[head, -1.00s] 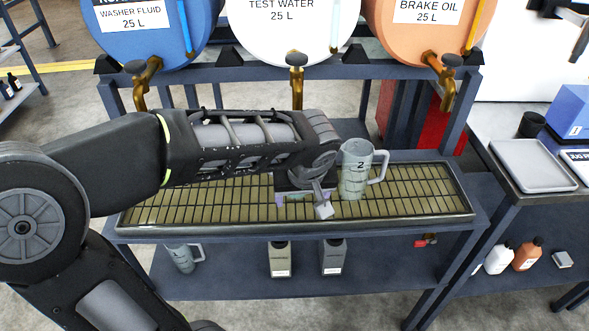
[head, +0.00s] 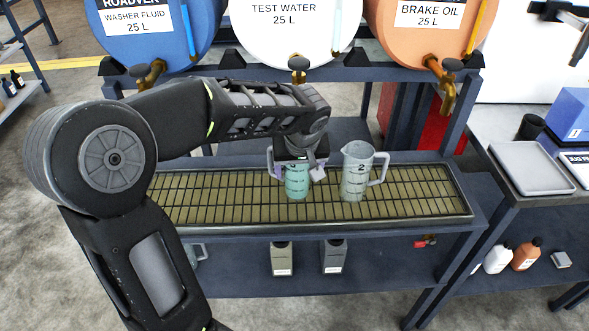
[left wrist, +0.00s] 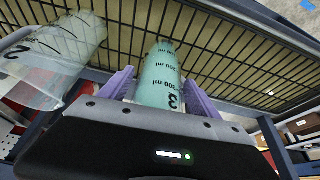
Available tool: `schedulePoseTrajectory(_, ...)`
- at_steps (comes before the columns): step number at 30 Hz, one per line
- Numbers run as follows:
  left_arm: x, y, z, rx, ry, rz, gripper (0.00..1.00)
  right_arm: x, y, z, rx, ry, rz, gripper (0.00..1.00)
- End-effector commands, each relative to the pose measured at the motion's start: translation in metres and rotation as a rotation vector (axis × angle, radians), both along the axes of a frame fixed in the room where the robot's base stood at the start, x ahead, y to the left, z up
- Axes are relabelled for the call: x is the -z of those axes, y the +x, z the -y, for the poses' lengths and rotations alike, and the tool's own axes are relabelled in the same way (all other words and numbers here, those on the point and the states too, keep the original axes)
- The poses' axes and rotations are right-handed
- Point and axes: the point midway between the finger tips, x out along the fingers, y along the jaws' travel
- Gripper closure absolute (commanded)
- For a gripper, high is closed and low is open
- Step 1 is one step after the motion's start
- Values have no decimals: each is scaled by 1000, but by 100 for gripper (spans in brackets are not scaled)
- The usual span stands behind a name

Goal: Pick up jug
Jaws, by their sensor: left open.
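A teal-filled jug (head: 297,182) marked 3 stands on the slatted drip tray (head: 420,205), below the middle tap. A clear jug (head: 354,180) marked 2, with its handle to the right, stands just right of it. In the left wrist view the teal jug (left wrist: 160,78) lies between the purple fingers, with visible gaps; the clear jug (left wrist: 55,60) is at upper left. The gripper body hides part of the teal jug's top. My right gripper is not in view.
Blue (head: 150,30), white (head: 285,25) and orange (head: 425,30) drums with brass taps sit above the tray. A grey tray (head: 520,165) lies on the right-hand table.

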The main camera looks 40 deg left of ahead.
Motion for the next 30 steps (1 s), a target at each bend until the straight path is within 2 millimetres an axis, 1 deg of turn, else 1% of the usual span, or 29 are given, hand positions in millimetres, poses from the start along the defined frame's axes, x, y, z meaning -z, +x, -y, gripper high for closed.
schedulePoseTrajectory(1,-1,6,-6,-4,0,-1,28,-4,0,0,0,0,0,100)
schedulePoseTrajectory(3,0,13,-12,-2,0,-2,28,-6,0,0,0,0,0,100)
schedulePoseTrajectory(5,8,13,-12,0,1,-4,28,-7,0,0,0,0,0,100)
schedulePoseTrajectory(8,11,14,-13,1,2,0,28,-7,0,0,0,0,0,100)
schedulePoseTrajectory(24,11,14,-13,0,1,0,28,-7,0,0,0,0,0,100)
schedulePoseTrajectory(26,11,14,-13,0,1,1,32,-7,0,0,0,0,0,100)
schedulePoseTrajectory(30,11,14,-13,0,1,1,44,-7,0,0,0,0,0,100)
